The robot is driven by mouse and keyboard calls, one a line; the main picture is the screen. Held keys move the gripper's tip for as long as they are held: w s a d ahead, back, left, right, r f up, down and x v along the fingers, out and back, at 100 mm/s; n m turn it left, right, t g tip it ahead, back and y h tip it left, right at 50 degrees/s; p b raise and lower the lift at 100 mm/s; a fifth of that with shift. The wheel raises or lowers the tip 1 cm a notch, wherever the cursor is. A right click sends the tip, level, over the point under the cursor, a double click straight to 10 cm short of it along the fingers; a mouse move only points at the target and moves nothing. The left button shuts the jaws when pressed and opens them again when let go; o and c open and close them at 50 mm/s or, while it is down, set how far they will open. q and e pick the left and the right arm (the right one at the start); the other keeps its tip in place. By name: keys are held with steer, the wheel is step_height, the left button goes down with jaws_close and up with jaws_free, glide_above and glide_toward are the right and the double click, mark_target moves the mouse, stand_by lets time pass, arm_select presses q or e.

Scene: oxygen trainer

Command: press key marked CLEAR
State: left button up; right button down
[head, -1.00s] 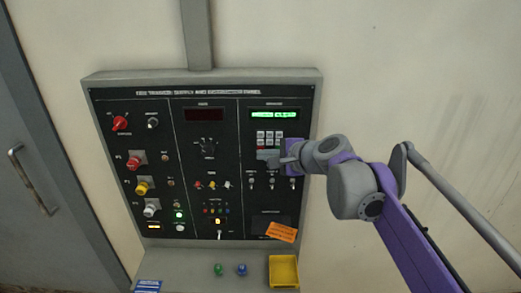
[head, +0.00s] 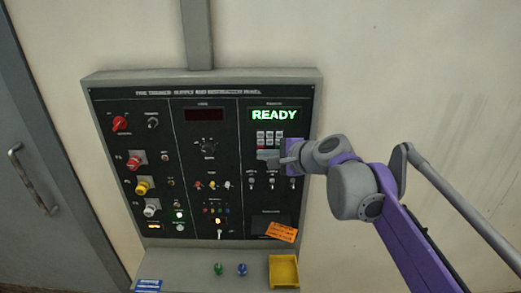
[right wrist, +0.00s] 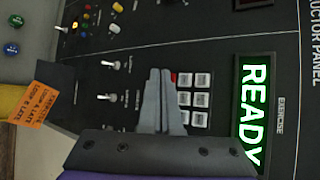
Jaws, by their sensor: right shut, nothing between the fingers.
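The keypad (head: 270,136) is a block of small pale keys on the right section of the dark panel, below a green display (head: 275,115) that reads READY. In the right wrist view the keypad (right wrist: 200,97) lies sideways, with a red key (right wrist: 174,78) partly showing beside my fingers. I cannot read the key labels, so I cannot tell which one is CLEAR. My right gripper (head: 268,157) is shut and empty at the keypad's lower edge; it also shows in the right wrist view (right wrist: 160,75). Its fingers hide part of the keypad, and I cannot tell whether they touch it. My left gripper is out of view.
Toggle switches (head: 270,180) sit just below the keypad. An orange tag (head: 282,232) hangs at the panel's lower right. A yellow tray (head: 284,271) and green and blue knobs (head: 230,269) are on the ledge below. The wall right of the panel is clear.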

steer(key=shift+s, duration=0.5)
steer(key=shift+s, duration=2.45)
